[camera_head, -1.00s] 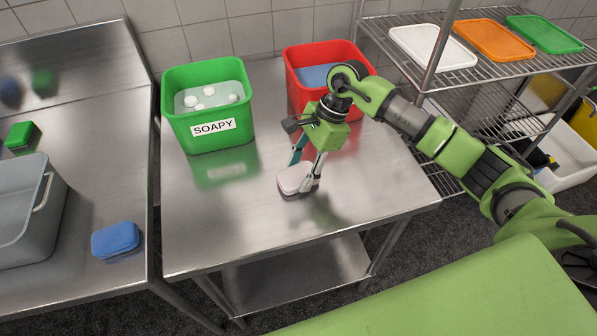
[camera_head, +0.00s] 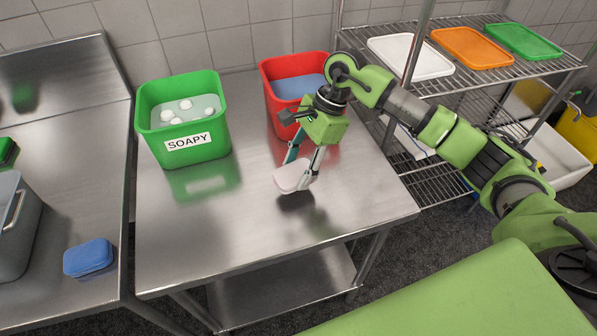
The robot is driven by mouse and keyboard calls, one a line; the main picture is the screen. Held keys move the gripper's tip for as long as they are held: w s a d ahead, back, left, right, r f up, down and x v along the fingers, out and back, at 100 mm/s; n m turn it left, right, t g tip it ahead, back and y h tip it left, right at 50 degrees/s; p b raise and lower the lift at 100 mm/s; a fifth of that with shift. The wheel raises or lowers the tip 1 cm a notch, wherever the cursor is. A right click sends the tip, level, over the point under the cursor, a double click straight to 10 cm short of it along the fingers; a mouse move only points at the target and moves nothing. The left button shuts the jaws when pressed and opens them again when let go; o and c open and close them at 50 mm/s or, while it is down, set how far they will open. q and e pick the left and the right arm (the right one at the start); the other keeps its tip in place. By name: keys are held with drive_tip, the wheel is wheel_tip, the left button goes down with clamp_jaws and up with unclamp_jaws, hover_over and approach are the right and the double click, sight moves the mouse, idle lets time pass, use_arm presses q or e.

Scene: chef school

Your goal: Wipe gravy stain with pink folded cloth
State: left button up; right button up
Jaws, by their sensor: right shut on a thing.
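A pale pink folded cloth (camera_head: 291,177) is held by my right gripper (camera_head: 300,172) over the middle of the steel table (camera_head: 215,238). The gripper points down and its fingers are shut on the cloth. A dark patch shows on the steel just under the cloth, and the cloth looks a little above the surface. I cannot tell whether this patch is shadow, reflection or gravy. No clear stain shows elsewhere on the table. My left gripper is not in view.
A green bucket (camera_head: 185,144) labelled SOAPY and a red bucket (camera_head: 278,100) with bluish water stand at the back of the table. A blue sponge (camera_head: 88,258) lies on the left counter (camera_head: 82,180). A wire shelf (camera_head: 480,75) with trays stands right. The table's front is clear.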

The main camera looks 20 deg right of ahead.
drive_tip(key=shift+d+r+p, duration=0.1)
drive_tip(key=shift+r+p, duration=0.2)
drive_tip(key=shift+r, duration=0.6)
drive_tip(key=shift+d+r+p, duration=0.1)
drive_tip(key=shift+r+p, duration=0.2)
drive_tip(key=shift+r, duration=0.85)
